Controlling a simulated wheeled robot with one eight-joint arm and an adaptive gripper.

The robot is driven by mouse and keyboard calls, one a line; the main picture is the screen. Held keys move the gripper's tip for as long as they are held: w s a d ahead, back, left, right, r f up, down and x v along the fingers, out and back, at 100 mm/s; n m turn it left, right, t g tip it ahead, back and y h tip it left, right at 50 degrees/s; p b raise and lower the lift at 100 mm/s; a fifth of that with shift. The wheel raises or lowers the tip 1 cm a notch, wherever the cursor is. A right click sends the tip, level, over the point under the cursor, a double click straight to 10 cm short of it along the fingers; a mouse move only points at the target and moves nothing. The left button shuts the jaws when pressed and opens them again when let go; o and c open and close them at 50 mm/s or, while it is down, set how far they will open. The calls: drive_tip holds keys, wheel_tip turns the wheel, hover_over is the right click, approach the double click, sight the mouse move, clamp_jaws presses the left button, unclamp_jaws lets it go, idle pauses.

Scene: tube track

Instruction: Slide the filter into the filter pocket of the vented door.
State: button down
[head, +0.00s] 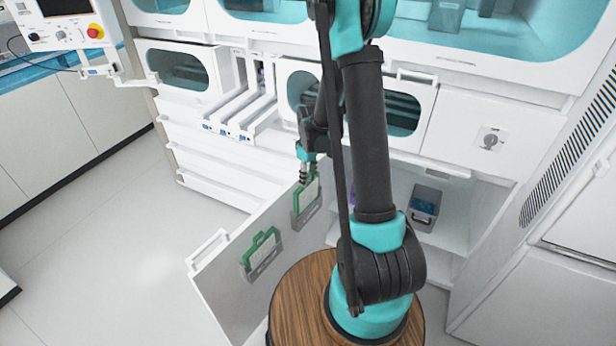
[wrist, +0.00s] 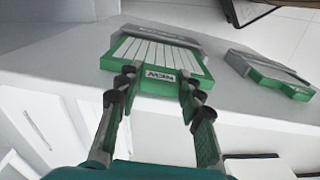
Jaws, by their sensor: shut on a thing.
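The vented door (head: 232,292) stands open as a pale panel, and two grey pockets are on its face. My gripper (head: 305,176) is over the upper right pocket (head: 309,216), shut on a green-framed filter (head: 308,194). In the wrist view the fingers (wrist: 157,84) sit on either side of the filter's labelled green end (wrist: 160,62). Its pale ribbed face shows, and its far end meets the grey pocket (wrist: 178,38). The filter's lower part is hidden by the pocket, so I cannot tell how deep it sits.
A second green filter (head: 262,250) sits in the other grey pocket (head: 264,268) of the door. My arm hides part of the cabinet. An open bay holds a grey bin (head: 425,206) to the right. Clear floor (head: 130,240) lies to the left.

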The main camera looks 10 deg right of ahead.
drive_tip(key=shift+f, duration=0.5)
drive_tip(key=c, duration=0.9)
unclamp_jaws()
wheel_tip(320, 180, up, 12)
drive_tip(key=shift+s+d, duration=0.15)
idle(1.0)
